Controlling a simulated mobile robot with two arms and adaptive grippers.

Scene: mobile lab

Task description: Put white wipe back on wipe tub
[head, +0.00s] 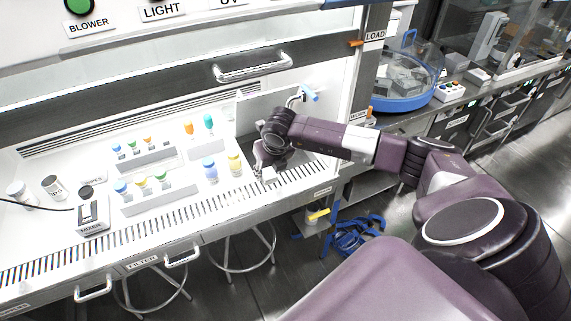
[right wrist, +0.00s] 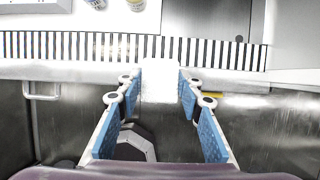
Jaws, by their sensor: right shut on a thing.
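My right gripper (head: 258,174) is over the front edge of the hood's work surface, near the striped front grille. In the right wrist view, its blue-padded fingers (right wrist: 160,92) stand apart on the two sides of a plain white piece, the white wipe (right wrist: 160,82), and are shut on it. The wipe covers part of the grille and edge behind it. In the head view I cannot make out the wipe against the white surface. A white container with a label that seems to read wipes (head: 97,179), likely the wipe tub, stands at the left behind the mixer. My left gripper is not in view.
The mixer (head: 92,216) and racks of capped tubes (head: 158,196) stand between my gripper and the labelled container. Blue-capped (head: 210,172) and yellow-capped bottles (head: 235,164) stand just left of the gripper. A stool (head: 243,252) is below the front edge.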

